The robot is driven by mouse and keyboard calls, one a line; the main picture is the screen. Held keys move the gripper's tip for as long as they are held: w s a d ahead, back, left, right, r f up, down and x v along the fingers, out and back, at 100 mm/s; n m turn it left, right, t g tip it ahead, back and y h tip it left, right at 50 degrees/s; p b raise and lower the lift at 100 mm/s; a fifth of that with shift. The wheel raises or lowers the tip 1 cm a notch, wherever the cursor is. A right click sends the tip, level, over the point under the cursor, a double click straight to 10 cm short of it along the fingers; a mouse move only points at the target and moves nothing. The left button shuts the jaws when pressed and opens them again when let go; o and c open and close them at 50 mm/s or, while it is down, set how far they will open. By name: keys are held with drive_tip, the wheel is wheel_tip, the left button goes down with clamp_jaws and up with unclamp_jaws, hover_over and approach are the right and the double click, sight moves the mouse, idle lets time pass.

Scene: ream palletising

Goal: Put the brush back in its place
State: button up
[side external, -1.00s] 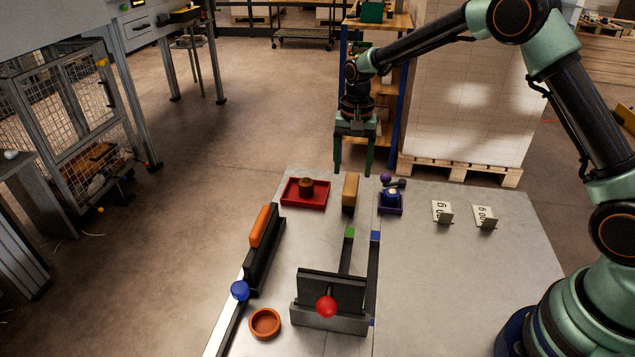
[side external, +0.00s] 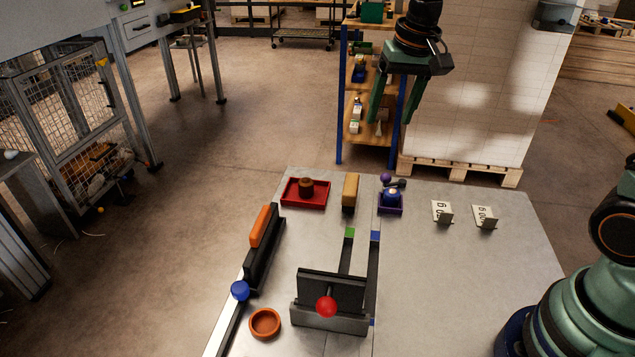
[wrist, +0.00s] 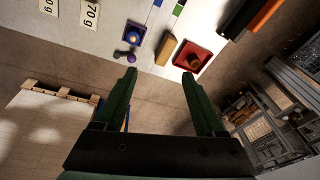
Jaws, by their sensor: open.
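My gripper (side external: 391,112) is open and empty, raised high beyond the far edge of the table, fingers pointing down. In the wrist view its two green fingers (wrist: 158,76) are wide apart. No thing is plainly a brush. A tan block (side external: 350,191) stands near the far edge, between a red tray (side external: 290,202) and a purple tray (side external: 391,210); it also shows in the wrist view (wrist: 166,48). The red tray holds a brown round piece (side external: 306,186). The purple tray holds a blue piece (side external: 391,195). A dark piece with a purple knob (side external: 386,178) lies behind it.
A black rail holder with an orange bar (side external: 261,226) and blue knob (side external: 240,290) runs along the left edge. A dark fixture with a red ball (side external: 326,307) and a terracotta bowl (side external: 265,323) are in front. Number cards (side external: 442,211) stand right.

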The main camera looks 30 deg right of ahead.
drive_tip(key=s+n+t, duration=0.3)
drive_tip(key=s+n, duration=0.2)
drive_tip(key=s, duration=0.8)
drive_tip(key=shift+d+r, duration=0.2)
drive_tip(key=shift+r, duration=0.05)
